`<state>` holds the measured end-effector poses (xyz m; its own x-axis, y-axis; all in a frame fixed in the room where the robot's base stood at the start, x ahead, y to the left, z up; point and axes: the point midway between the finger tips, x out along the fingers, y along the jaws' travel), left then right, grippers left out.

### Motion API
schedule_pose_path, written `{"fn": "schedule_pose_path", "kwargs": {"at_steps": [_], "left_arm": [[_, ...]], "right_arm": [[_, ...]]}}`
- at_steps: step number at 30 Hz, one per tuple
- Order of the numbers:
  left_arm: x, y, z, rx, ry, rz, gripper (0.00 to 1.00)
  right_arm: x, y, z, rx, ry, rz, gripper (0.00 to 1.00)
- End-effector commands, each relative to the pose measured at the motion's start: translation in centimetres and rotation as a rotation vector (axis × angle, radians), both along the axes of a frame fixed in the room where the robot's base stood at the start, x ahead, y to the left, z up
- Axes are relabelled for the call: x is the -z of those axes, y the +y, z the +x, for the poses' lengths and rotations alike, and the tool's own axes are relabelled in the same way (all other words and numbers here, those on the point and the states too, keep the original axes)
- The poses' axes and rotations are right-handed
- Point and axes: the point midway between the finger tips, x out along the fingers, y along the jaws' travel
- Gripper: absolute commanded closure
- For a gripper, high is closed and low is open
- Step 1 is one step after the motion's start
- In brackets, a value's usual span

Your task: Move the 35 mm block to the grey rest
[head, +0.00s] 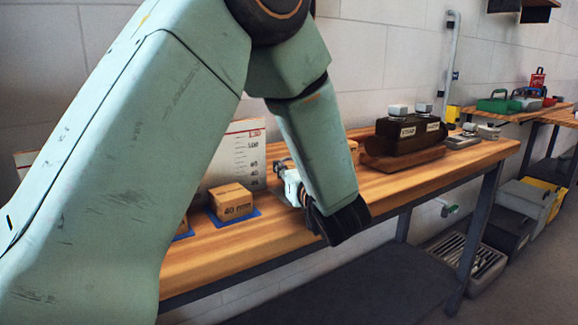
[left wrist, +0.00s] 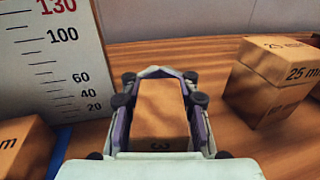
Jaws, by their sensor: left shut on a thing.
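My left gripper (head: 284,172) is low over the wooden bench, just right of the measuring board, partly hidden by my own arm in the head view. In the left wrist view my left gripper (left wrist: 160,76) is shut on a wooden block (left wrist: 160,108). Only part of its label shows, a character like a 3, so I cannot read the full size. Whether the block touches the bench is not clear. I cannot make out the grey rest for certain in either view. My right gripper is not in view.
A 40 mm block (head: 231,203) sits on a blue mat left of my gripper. A white measuring board (left wrist: 50,60) stands behind. In the wrist view, a 25 mm block (left wrist: 277,62) rests on another block at right. A dark model (head: 408,137) stands farther along the bench (head: 420,178).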

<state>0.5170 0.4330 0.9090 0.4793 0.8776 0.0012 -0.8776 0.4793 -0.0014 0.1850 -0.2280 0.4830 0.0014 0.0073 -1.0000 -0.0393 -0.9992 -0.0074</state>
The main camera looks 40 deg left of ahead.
Motion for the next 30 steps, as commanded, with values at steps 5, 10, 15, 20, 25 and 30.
{"fn": "schedule_pose_path", "kwargs": {"at_steps": [5, 10, 15, 20, 25, 30], "left_arm": [[0.09, 0.00, -0.01, 0.000, 0.000, -0.001, 0.67], [0.08, 0.00, -0.01, 0.000, 0.000, -0.001, 0.53], [0.08, 0.00, -0.01, 0.000, 0.000, -0.001, 0.47], [0.08, 0.00, -0.01, 0.000, 0.000, -0.001, 0.47], [-0.41, 0.00, -0.01, 0.000, 0.001, 0.000, 0.47], [-0.19, 0.03, 0.18, 0.000, 0.000, -0.001, 0.47]], "right_arm": [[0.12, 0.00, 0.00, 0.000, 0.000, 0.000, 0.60], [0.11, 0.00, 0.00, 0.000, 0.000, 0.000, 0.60], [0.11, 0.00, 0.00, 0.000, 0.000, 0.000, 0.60], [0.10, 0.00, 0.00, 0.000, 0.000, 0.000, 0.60], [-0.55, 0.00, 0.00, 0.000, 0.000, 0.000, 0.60], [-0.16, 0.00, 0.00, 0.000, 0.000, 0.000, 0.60]]}}
